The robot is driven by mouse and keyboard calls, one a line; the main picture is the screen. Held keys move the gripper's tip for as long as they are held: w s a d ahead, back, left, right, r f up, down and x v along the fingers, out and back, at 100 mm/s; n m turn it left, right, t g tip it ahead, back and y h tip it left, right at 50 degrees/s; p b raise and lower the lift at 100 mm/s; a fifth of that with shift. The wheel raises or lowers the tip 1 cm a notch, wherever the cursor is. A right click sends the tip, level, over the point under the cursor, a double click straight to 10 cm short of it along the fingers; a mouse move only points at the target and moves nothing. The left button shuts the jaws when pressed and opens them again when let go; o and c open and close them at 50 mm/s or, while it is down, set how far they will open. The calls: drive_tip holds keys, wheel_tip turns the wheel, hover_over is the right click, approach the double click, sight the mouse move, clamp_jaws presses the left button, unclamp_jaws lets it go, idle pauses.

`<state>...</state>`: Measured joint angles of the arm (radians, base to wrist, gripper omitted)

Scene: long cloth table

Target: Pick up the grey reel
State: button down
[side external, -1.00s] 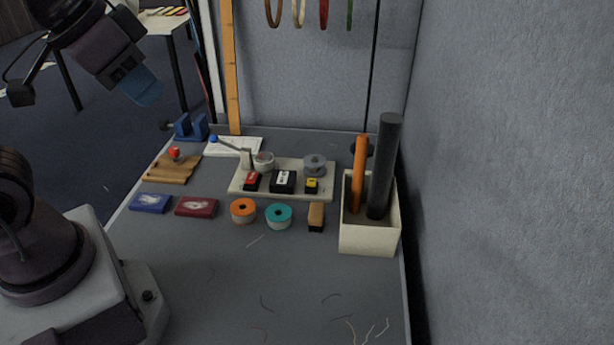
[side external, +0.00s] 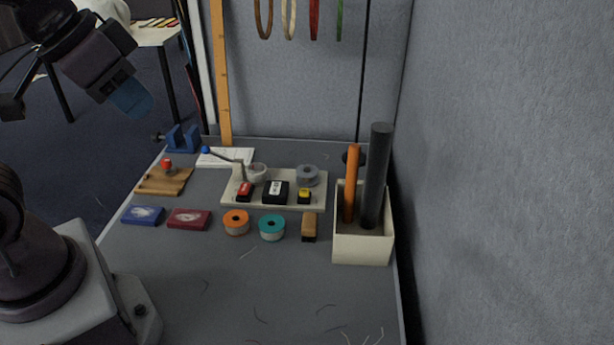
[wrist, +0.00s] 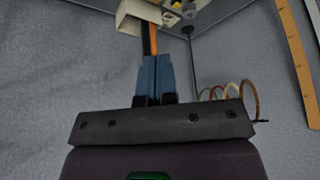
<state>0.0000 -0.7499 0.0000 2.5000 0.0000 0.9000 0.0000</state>
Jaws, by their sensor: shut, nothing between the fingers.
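The grey reel (side external: 307,176) lies at the back right of a pale tray (side external: 275,204), behind a small yellow-and-black item. It looks like a flat disc with a central hole. My gripper (side external: 135,105) is high at the upper left in the side view, well away from the reel, with nothing held. In the wrist view its blue fingers (wrist: 157,62) are together and empty. I cannot clearly make out the reel in the wrist view.
An orange reel (side external: 236,222) and a teal reel (side external: 271,227) stand in front of the tray. A cream box (side external: 361,250) with tall orange and dark rods stands right of it. The front table is mostly clear.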

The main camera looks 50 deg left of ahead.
drive_tip(key=c, duration=1.8)
unclamp_jaws()
drive_tip(key=shift+c, duration=0.2)
drive_tip(key=o, duration=1.1)
